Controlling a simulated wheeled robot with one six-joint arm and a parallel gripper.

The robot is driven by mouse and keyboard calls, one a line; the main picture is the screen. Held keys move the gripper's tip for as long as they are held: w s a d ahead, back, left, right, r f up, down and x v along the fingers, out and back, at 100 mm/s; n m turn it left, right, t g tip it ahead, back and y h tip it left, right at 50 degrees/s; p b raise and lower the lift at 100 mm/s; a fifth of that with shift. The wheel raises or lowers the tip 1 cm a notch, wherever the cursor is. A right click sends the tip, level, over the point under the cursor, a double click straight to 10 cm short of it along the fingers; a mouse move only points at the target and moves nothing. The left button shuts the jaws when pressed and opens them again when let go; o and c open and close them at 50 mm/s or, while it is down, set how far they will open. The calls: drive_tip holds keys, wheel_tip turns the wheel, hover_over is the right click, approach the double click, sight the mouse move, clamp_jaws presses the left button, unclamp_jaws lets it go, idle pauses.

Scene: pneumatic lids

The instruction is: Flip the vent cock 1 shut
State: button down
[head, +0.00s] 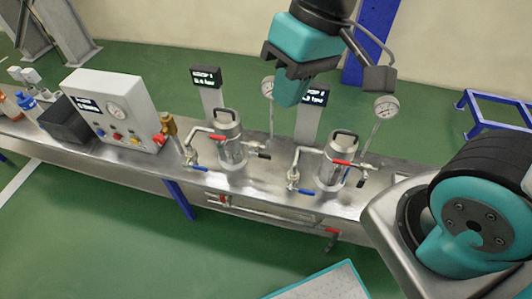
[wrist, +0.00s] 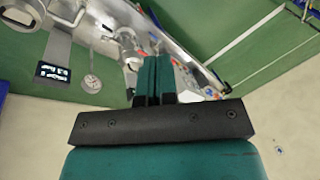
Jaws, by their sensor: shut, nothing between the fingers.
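The left vessel (head: 230,140) stands on the steel bench under a display whose label seems to end in 1. Around it are a red lever (head: 217,137), a blue lever (head: 199,169) and a black-ended lever (head: 263,155); I cannot tell which one is vent cock 1. My gripper (head: 289,98) hangs above and behind the bench, between the two displays, apart from the levers. Its teal fingers are together and empty in the wrist view (wrist: 154,62). They hide part of the bench there.
A similar right vessel (head: 335,158) has its own levers and gauge (head: 385,107). The left display (head: 206,77) and a thin-stemmed gauge (head: 268,88) stand behind the vessels. A control box (head: 112,108) and a dark bin (head: 66,122) are further left. Green floor lies in front.

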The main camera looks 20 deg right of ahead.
drive_tip(key=w+d+f+m+h+b, duration=0.1)
drive_tip(key=w+f+m+b, duration=0.35)
drive_tip(key=w+f, duration=0.5)
drive_tip(key=m+h+b, duration=0.3)
drive_tip(key=m+b, duration=0.1)
drive_tip(key=m, duration=0.3)
hover_over(265, 155)
wheel_tip(265, 155, down, 15)
drive_tip(key=shift+f, duration=0.2)
wheel_tip(265, 155, down, 14)
drive_tip(key=shift+f+b, duration=0.1)
drive_tip(key=shift+b, duration=0.85)
